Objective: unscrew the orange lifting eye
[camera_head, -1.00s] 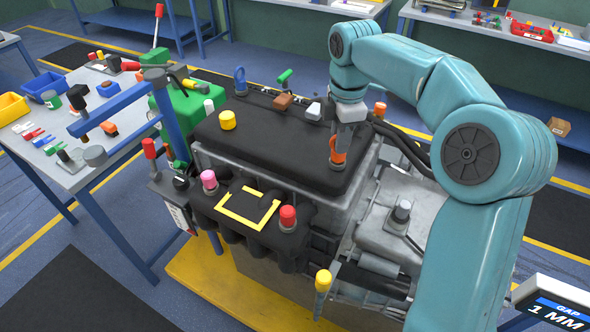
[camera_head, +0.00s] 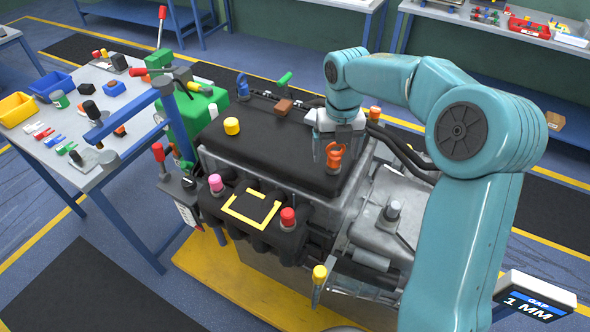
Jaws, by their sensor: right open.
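The orange lifting eye (camera_head: 334,158) stands upright on the right end of the black engine cover (camera_head: 262,150). My right gripper (camera_head: 334,152) comes down over it from above. Its jaws are open, with one grey finger on each side of the eye. A gap shows between the eye and the fingers, so I see no grip on it. The lower end of the eye meets the cover, but its thread is hidden. My left gripper is not in view.
A blue lifting eye (camera_head: 242,85) and a brown block (camera_head: 283,107) are at the cover's back edge. A yellow cap (camera_head: 232,126) stands on the cover's left. A blue post with an arm (camera_head: 130,112) rises left of the engine.

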